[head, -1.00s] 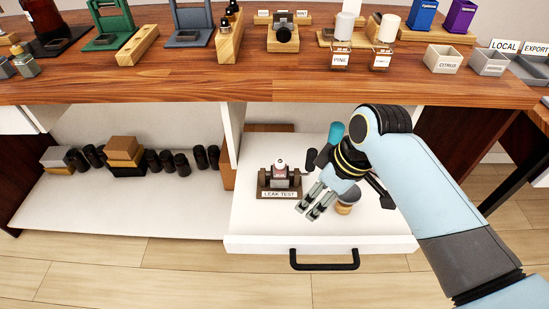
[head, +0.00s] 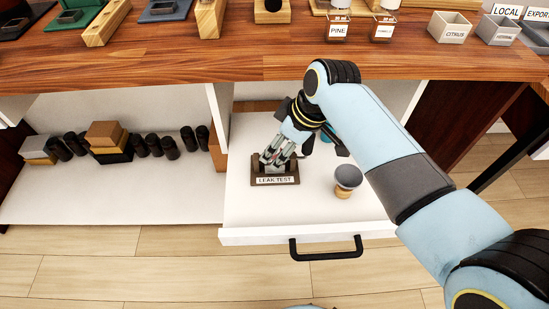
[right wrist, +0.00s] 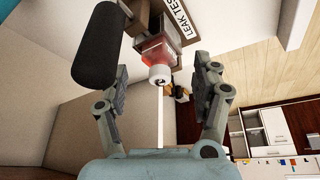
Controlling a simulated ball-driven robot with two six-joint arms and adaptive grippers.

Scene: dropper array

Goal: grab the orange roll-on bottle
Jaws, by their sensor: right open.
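The bottle (right wrist: 158,56) shows in the right wrist view, with orange-red contents and a white cap pointing toward the camera. It stands in the dark leak test stand (head: 261,181), inside the pulled-out drawer. In the head view my gripper mostly hides the bottle. My right gripper (head: 275,158) is over the stand, its fingers pointing down at the bottle. In the right wrist view the open fingers (right wrist: 163,85) are on either side of the cap, with gaps on both sides. My left gripper is not in view.
A black cylinder (right wrist: 97,45) is close beside the bottle, near one finger. A grey-topped brush-like item (head: 347,178) stands in the drawer (head: 300,216) to the right of the stand. The wooden counter (head: 180,68) overhangs the drawer's back.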

